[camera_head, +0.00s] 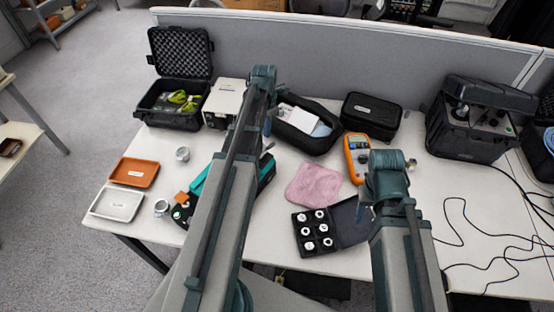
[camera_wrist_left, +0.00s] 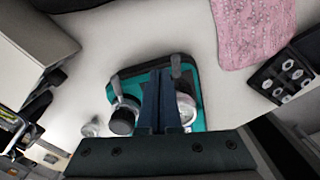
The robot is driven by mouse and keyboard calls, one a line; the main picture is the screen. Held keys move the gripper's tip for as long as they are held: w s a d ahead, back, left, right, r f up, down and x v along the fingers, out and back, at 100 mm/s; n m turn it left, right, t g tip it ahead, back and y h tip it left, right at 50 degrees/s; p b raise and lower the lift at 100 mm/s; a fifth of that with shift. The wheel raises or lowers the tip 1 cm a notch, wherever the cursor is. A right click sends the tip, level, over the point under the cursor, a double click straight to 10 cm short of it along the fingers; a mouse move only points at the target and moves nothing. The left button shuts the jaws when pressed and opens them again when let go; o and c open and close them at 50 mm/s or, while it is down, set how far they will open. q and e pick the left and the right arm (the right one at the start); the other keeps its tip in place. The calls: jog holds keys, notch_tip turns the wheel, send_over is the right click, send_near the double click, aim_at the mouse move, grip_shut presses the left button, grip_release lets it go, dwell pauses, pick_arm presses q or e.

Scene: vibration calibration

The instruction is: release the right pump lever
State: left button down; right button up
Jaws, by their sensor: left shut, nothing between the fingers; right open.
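The teal pump unit (camera_head: 197,181) stands on the table, largely hidden behind my left arm in the head view. In the left wrist view its teal base (camera_wrist_left: 198,121) carries two dark round parts with grey levers. The left lever (camera_wrist_left: 116,86) stands clear of the fingers. The right lever (camera_wrist_left: 176,66) shows its tip beside my left gripper (camera_wrist_left: 160,72); its lower part is hidden by the fingers. My left gripper is shut and empty over the unit; I cannot tell whether it touches the lever. My right gripper (camera_head: 364,212) is open, by the black weight case.
The weight case (camera_head: 350,222) lies open beside a pink cloth (camera_head: 314,184) and an orange multimeter (camera_head: 356,155). An orange tray (camera_head: 134,172) and white tray (camera_head: 117,204) are at the left. Black cases line the back. Loose cables (camera_head: 490,235) cross the right.

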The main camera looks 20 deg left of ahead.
aim_at(273, 143)
pick_arm(q)
jog(key=d+f+m+b, duration=0.1)
jog(key=f+m, duration=0.1)
jog(key=d+f+m+b, duration=0.1)
jog(key=m, duration=0.1)
jog(key=shift+s+d+b, duration=0.25)
jog(key=shift+d+b, duration=0.05)
jog(key=s+d+m, duration=0.4)
jog(key=s+m, duration=0.1)
jog(key=m, duration=0.7)
notch_tip(273, 143, up, 7)
jog(key=p, duration=0.7)
jog(key=shift+d, duration=0.1)
